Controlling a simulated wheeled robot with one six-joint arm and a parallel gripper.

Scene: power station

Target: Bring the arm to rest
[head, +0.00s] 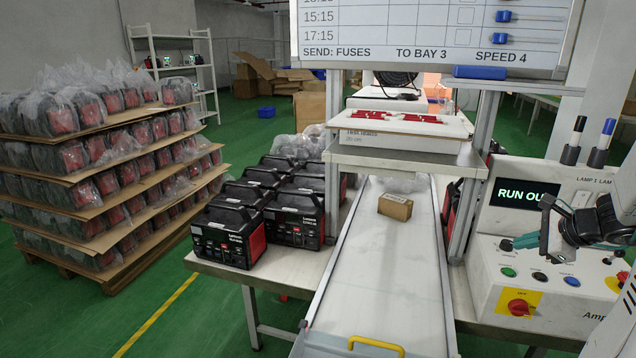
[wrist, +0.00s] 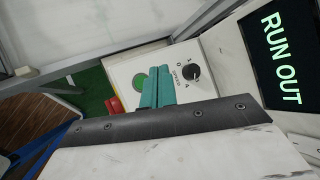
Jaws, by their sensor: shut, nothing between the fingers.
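My gripper (head: 522,241) is at the right in the head view, in front of the white control panel (head: 486,296) and over its upper part. Its teal fingers point left. In the wrist view the teal fingers (wrist: 156,84) are closed together with nothing between them. Behind them in that view are a green button (wrist: 139,82) and a black speed knob (wrist: 190,73). Whether the fingertips touch the panel cannot be told.
The panel's display (head: 527,194) reads "RUN OUT". A cardboard box (head: 395,206) lies on the white conveyor (head: 376,270). Black and red power units (head: 229,236) stand left of it. A whiteboard (head: 430,30) hangs above. A loaded pallet stack (head: 95,170) stands far left.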

